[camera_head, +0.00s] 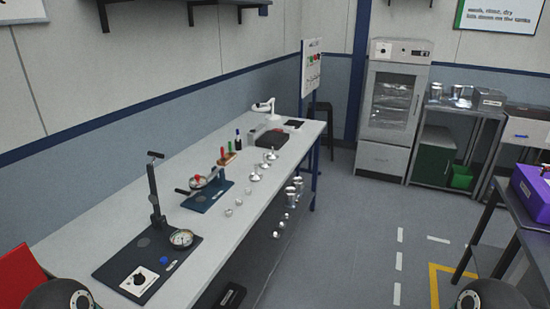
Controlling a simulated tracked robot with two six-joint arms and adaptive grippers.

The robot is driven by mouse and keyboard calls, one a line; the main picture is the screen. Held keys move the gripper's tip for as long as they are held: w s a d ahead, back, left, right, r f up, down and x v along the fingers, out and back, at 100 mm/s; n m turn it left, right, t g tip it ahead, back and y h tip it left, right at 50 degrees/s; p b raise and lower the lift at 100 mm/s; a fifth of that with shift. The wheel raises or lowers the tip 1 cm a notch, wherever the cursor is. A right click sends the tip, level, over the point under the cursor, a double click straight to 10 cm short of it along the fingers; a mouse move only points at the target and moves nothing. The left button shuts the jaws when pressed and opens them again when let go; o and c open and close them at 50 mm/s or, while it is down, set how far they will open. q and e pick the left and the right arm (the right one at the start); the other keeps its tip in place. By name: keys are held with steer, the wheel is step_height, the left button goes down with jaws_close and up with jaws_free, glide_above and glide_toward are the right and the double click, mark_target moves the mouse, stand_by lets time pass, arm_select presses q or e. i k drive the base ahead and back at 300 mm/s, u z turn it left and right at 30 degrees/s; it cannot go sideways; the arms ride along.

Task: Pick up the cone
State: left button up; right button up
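Several small shiny silver metal parts stand along the right-hand edge of the long workbench (105,235) in the head view. Some are flared, with a wide foot and a narrow top, such as the near flared part (254,175). Smaller rounded pieces (228,212) lie closer to me. All are far off and small, so I cannot tell which of them is the cone. Neither of my grippers shows. Only dark rounded parts of my arms appear at the bottom left and bottom right corners, well away from the silver parts.
On the bench stand a black gauge stand (157,200), a blue clamp fixture (207,190) and a white lamp (264,106). More silver parts (291,196) sit lower, beside the bench. A purple box (531,190) is on the right table. The floor between is clear.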

mark_target(273, 156)
steer(key=z, duration=0.05)
steer(key=i, duration=0.9)
steer(key=u, duration=0.2)
steer(key=k, duration=0.9)
steer(key=z, duration=0.15)
steer(key=i, duration=0.9)
steer(key=u, duration=0.15)
steer(key=k, duration=0.45)
steer(key=z, duration=0.3)
